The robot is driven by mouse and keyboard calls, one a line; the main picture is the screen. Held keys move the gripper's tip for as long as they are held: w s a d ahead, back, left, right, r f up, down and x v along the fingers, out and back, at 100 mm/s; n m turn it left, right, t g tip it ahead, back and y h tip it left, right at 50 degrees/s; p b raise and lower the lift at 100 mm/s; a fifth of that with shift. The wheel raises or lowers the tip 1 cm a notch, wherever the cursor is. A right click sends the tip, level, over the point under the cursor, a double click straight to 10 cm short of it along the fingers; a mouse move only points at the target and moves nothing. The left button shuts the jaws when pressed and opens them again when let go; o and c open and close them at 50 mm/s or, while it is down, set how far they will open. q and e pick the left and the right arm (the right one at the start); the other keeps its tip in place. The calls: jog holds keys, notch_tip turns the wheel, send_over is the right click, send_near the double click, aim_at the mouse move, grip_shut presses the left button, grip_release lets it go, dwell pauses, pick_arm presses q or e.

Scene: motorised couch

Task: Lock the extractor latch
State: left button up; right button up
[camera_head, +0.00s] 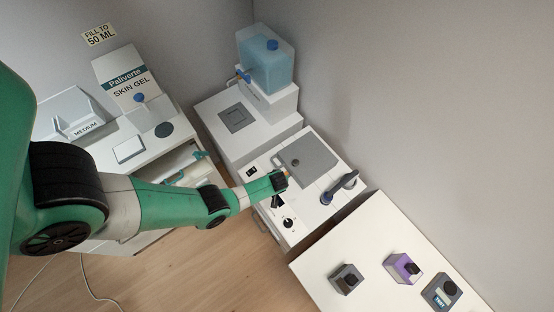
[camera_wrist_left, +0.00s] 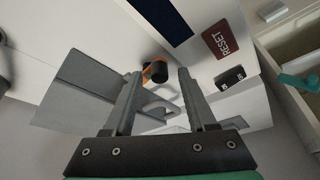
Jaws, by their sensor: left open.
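The white unit with a grey lid (camera_head: 308,158) stands right of centre in the head view. My left gripper (camera_head: 285,178) is over its front part. In the left wrist view the gripper (camera_wrist_left: 158,73) is open, with a black knob with an orange band (camera_wrist_left: 155,71) showing between its fingertips. This knob looks like the latch, but I cannot be sure. Whether the fingers touch it cannot be told. My right gripper is out of view.
A dark curved handle (camera_head: 341,186) stands at the unit's right side, and a small black knob (camera_head: 288,223) at its front. A red RESET label (camera_wrist_left: 221,38) and a black rocker switch (camera_wrist_left: 231,79) lie right of the fingers. A table with several small devices (camera_head: 318,258) is at lower right.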

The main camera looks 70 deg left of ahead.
pick_arm(q)
grip_shut()
dwell(0.3)
jog(key=shift+s+a+m+t+h, duration=0.1)
jog(key=shift+a+m+t+h, duration=0.2)
jog(key=shift+m, duration=0.6)
jog(key=shift+d, duration=0.1)
grip_release()
